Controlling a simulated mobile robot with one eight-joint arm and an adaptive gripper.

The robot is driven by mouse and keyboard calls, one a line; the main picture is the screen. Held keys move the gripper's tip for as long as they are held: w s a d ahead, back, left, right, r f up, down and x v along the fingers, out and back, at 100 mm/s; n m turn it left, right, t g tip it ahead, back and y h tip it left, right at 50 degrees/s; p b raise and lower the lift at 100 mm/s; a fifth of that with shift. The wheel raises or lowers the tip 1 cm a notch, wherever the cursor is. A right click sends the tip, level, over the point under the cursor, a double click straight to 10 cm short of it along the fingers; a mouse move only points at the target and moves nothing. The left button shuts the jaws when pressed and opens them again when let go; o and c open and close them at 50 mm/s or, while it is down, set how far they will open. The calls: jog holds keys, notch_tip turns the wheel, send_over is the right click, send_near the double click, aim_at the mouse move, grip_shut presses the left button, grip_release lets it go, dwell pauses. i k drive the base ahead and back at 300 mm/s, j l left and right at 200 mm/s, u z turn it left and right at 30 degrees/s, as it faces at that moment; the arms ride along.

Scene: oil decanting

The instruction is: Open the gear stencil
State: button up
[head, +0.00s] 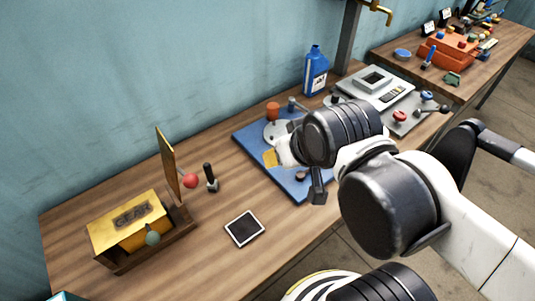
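A wooden stand (181,222) on the left of the bench carries two yellow stencil plates. One plate (107,231) lies flat, with dark cut-out marks and a teal ball knob (152,239) at its front. The other plate (165,158) stands upright, with a red ball knob (190,181) beside it. The marks are too small to tell which plate is the gear stencil. My gripper (318,190) is over the blue mat, to the right of the stand and well apart from it. My own arm hides most of it, so its opening does not show.
A black-handled tool (211,178) stands right of the wooden stand, and a dark square pad (244,229) lies in front. The blue mat (250,135) holds an orange-topped item (273,110). A blue bottle (315,72) and a scale (376,88) stand behind.

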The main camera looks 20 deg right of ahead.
aim_at(115, 226)
jog(key=u, duration=1.4)
